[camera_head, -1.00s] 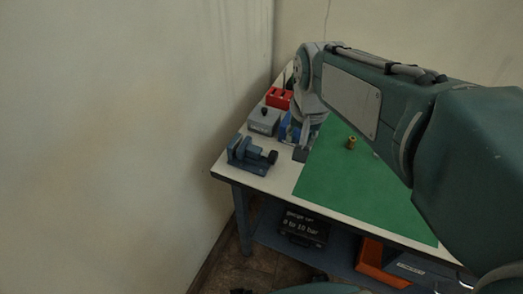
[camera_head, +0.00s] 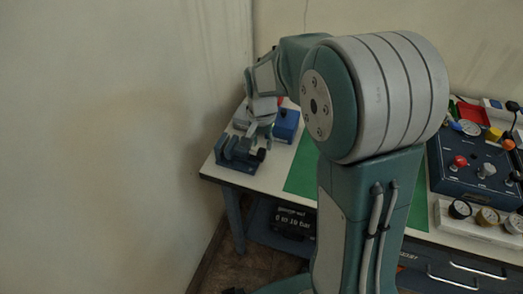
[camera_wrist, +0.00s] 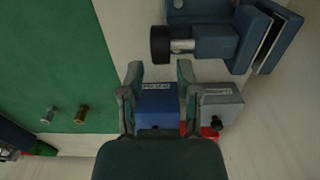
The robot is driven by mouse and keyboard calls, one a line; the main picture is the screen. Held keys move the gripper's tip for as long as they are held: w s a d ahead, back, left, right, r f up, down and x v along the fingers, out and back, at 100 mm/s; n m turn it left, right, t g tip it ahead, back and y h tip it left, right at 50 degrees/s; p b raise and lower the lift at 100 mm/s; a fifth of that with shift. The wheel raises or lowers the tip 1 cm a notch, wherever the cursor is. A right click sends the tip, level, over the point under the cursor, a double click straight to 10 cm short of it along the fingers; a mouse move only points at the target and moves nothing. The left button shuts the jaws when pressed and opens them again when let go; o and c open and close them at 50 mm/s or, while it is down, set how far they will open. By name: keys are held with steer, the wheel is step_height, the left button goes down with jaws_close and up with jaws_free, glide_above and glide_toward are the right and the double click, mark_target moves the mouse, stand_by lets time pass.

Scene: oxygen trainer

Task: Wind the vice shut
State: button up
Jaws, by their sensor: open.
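The blue vice (camera_head: 236,160) stands at the table's front left corner, with its black knob (camera_head: 262,154) on the right side. In the wrist view the vice (camera_wrist: 225,42) is at the upper right, and a gap shows between its jaws. Its black knob (camera_wrist: 159,44) sits on a silver screw (camera_wrist: 183,45). My gripper (camera_wrist: 160,72) is open and empty. Its two fingertips point toward the knob, one on each side of it in the picture, and appear short of it. In the head view my gripper (camera_head: 258,134) is close to the vice and partly covers it.
A blue box (camera_wrist: 157,104) and a grey box (camera_wrist: 220,104) lie beyond my fingers in the wrist view. A brass fitting (camera_wrist: 82,114) and a silver one (camera_wrist: 47,115) are on the green mat (camera_wrist: 50,60). The wall is close at left.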

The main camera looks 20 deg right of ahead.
mark_target(261, 150)
steer(key=f, duration=0.4)
steer(key=shift+a, duration=0.2)
steer(key=shift+d, duration=0.1)
jaws_close()
steer(key=g+y, duration=0.3)
steer(key=g, duration=0.1)
steer(key=shift+w+d+f, duration=0.15)
steer(key=shift+w+d, duration=0.1)
steer(key=shift+w, duration=0.1)
steer(key=shift+w+f+g+y, duration=0.1)
steer(key=shift+w+g+y, duration=0.05)
steer(key=shift+g+y, duration=1.2)
steer(key=shift+d+g, duration=0.1)
steer(key=shift+g, duration=0.35)
